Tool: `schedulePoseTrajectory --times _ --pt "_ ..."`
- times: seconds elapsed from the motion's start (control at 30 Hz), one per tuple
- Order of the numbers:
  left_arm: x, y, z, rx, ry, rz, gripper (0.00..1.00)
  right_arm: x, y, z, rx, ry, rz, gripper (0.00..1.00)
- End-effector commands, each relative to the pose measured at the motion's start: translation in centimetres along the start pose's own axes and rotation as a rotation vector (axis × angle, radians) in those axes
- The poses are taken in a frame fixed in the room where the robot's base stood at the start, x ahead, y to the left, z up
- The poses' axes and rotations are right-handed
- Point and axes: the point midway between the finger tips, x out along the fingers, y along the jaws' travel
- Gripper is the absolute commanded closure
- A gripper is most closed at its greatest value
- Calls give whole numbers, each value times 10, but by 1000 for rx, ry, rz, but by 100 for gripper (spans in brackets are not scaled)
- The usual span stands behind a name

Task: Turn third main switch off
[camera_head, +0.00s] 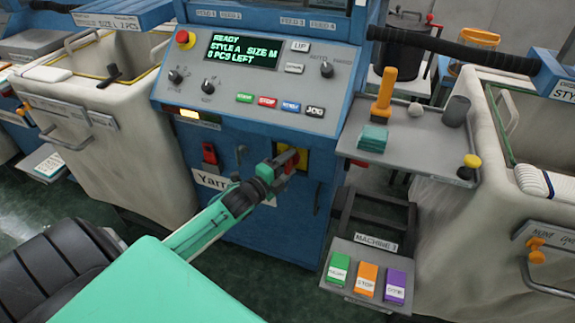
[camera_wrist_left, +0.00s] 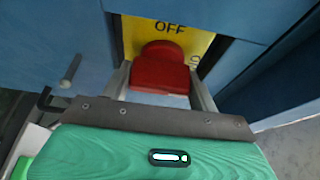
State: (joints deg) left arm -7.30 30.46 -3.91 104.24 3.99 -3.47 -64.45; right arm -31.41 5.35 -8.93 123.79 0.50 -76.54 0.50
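A red switch handle (camera_head: 290,164) sits on a yellow plate (camera_head: 303,160) on the blue front of the machine. In the left wrist view the handle (camera_wrist_left: 160,68) lies in line with the "OFF" lettering on the yellow plate (camera_wrist_left: 203,43). More lettering at the plate's right is partly hidden. My left gripper (camera_head: 284,160) is at the switch, with one finger on each side of the handle. The fingers lie very close to its sides; I cannot tell whether they press on it. My right gripper is not in view.
The sloped control panel (camera_head: 225,88) with screen and buttons is above the switch. A grey shelf (camera_head: 420,150) holding small items juts out at the right. Below it is a box (camera_head: 345,248) with green, orange and purple buttons. Pale bins flank the machine.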

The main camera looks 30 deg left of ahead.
Motion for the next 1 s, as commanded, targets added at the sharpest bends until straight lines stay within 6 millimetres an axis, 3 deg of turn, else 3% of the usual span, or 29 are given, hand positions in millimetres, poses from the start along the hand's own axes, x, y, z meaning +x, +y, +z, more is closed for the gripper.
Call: schedulePoseTrajectory --times 0.03,0.1,0.57,1.0 --pt "0 0 0 0 0 0 51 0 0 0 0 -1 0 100" --pt "0 0 0 0 0 0 63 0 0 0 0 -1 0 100" --pt "0 1 0 -94 -1 -38 63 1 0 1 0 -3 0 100" --pt "0 1 0 -447 -2 -184 63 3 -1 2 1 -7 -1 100"
